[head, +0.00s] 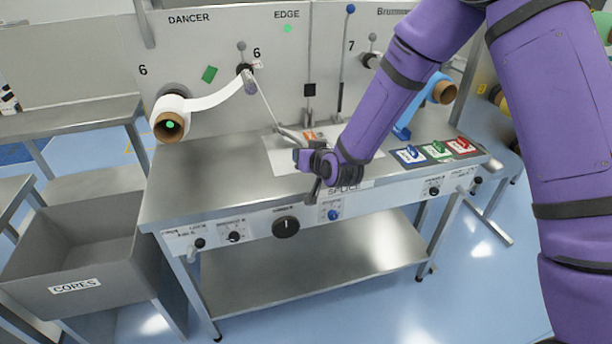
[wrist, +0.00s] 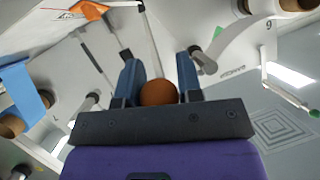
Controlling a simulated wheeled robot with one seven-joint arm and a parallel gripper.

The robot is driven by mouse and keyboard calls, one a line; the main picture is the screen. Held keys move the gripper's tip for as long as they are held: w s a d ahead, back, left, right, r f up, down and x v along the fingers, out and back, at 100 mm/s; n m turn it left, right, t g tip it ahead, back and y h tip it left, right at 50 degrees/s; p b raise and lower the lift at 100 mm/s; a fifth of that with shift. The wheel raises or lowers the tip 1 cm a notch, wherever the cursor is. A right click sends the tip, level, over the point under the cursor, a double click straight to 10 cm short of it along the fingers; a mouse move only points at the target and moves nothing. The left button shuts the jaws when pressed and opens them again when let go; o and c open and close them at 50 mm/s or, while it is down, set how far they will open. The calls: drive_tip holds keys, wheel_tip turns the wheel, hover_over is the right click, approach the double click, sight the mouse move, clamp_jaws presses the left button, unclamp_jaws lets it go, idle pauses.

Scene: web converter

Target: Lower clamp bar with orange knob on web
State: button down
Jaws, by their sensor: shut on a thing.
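The orange knob (wrist: 158,92) shows in the wrist view as a brownish-orange ball between the two blue-grey fingers of my gripper (wrist: 160,80), which are shut on it. The white web (head: 215,98) runs from the roll at the left up to a roller on the panel. Its contact with the bar cannot be made out.
A white plate (head: 283,160) with an orange piece (head: 310,136) lies on the metal bench (head: 200,190). Knobs (head: 286,226) line the front. A grey CORES bin (head: 75,265) stands at the left.

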drive_tip(key=w+a+r, duration=0.1)
drive_tip(key=w+r, duration=0.3)
drive_tip(key=r, duration=0.3)
drive_tip(key=w+a+r+g, duration=0.1)
drive_tip(key=w+r, duration=0.3)
drive_tip(key=r, duration=0.3)
drive_tip(key=shift+a+r+g, duration=0.15)
drive_tip(key=shift+r+g, duration=0.15)
drive_tip(key=shift+r, duration=0.05)
drive_tip(key=c, duration=1.1)
unclamp_jaws()
drive_tip(key=v, duration=1)
drive_tip(key=shift+s+r, duration=0.25)
drive_tip(key=shift+s, duration=0.05)
